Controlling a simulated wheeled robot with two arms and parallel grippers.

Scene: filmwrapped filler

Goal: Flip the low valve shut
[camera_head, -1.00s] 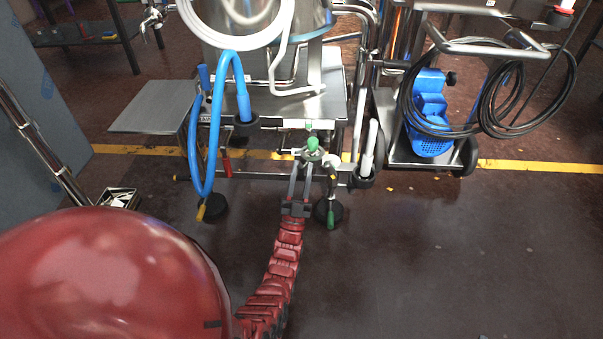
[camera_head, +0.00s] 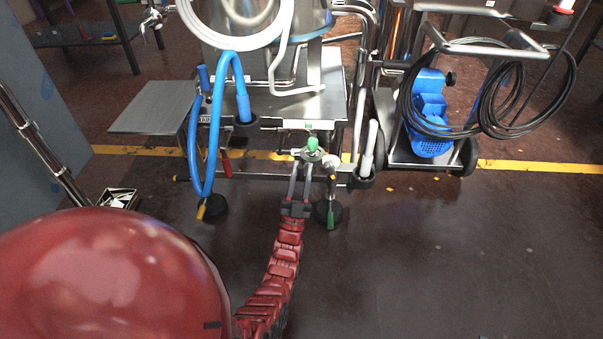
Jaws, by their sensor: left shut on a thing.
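A metal valve with a green-topped knob (camera_head: 312,143) sits low on the front of the steel machine in the camera_head view. My left gripper (camera_head: 307,163) reaches up to it from below, its two grey fingers closed on the valve fitting just under the green top. The fingers hide part of the fitting, so the exact grip is hard to see. Just right of the fingers, a second fitting with a green handle (camera_head: 331,216) hangs down in front of a black foot. Which part is the lever of the low valve is too small to tell. My right gripper is not in view.
A blue hose (camera_head: 220,110) loops down left of the valve, near a red handle (camera_head: 227,167) and a yellow-tipped one. White-and-grey upright tubes (camera_head: 369,145) stand to the right. A trolley with a blue unit (camera_head: 430,115) and coiled black cable is further right. The front floor is clear.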

